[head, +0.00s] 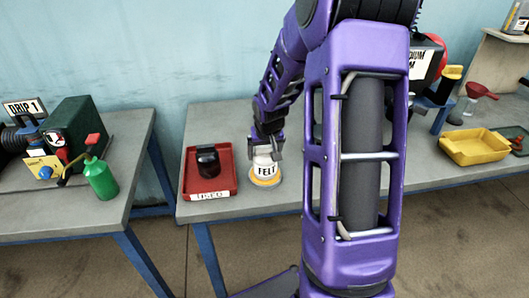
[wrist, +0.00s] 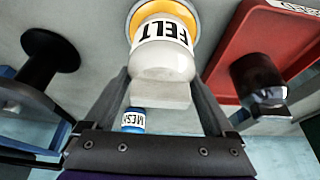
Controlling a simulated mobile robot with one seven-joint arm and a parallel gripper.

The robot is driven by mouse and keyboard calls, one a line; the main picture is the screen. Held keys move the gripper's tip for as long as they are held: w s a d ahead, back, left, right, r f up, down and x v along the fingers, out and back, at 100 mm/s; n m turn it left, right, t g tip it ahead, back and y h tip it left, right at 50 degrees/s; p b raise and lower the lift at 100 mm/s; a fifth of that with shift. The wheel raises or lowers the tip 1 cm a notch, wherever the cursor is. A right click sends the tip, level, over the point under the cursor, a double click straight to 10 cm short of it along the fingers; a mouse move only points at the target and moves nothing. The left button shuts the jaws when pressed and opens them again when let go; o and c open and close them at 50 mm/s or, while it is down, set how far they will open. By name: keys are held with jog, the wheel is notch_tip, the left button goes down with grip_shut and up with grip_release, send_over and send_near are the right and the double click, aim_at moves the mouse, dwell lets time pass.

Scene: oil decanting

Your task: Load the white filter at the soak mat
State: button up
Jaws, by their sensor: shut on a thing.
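The white filter, labelled FELT (head: 265,169), stands upright at the yellow ring-edged round mat (head: 265,182) on the middle bench. In the wrist view the filter (wrist: 163,48) has a pale block-like top between my fingers, and the yellow rim (wrist: 205,8) curves around its far end. Whether its base rests fully on the mat is hidden. My gripper (head: 265,147) is above the filter, shut on its top; the fingers also flank it in the wrist view (wrist: 162,92).
A red tray (head: 228,184) labelled USED holds a black filter (head: 208,161) just left. A blue MESH-labelled item (wrist: 133,121) and a black spool-like thing (wrist: 50,58) show in the wrist view. A yellow tray (head: 474,147) sits far right; a green bottle (head: 101,178) stands on the left bench.

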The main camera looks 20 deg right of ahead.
dwell(0.4)
notch_tip(320, 180, up, 5)
jog(key=p, duration=0.4)
jog(key=shift+f, duration=0.1)
jog(key=shift+r, duration=1.1)
